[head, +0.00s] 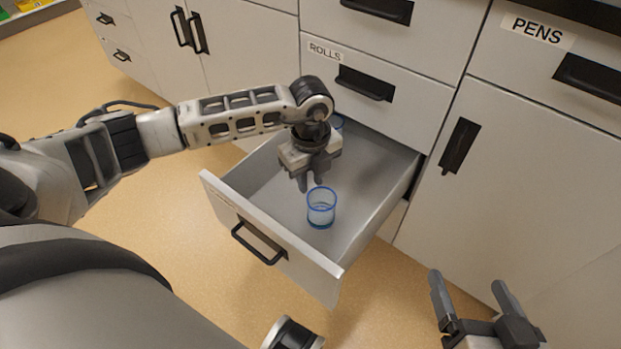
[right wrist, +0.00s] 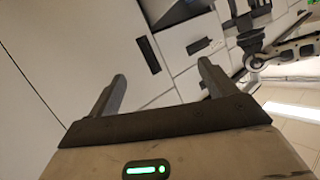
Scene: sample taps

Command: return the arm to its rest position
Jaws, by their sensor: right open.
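My left gripper (head: 310,184) points down over the open drawer (head: 376,170). Its fingers look apart with nothing between them. A clear cup with a blue rim and base (head: 321,208) stands upright in the drawer, just below and in front of the fingertips. My right gripper (head: 467,282) is open and empty at the lower right of the head view. Its two fingers also show in the right wrist view (right wrist: 162,82).
Closed cabinet fronts stand behind the drawer, one labelled ROLLS (head: 325,51) and one PENS (head: 538,30). The open drawer's front panel (head: 270,240) juts out towards me. A cabinet door (head: 530,170) is behind my right gripper. Floor (head: 140,235) is clear at the left.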

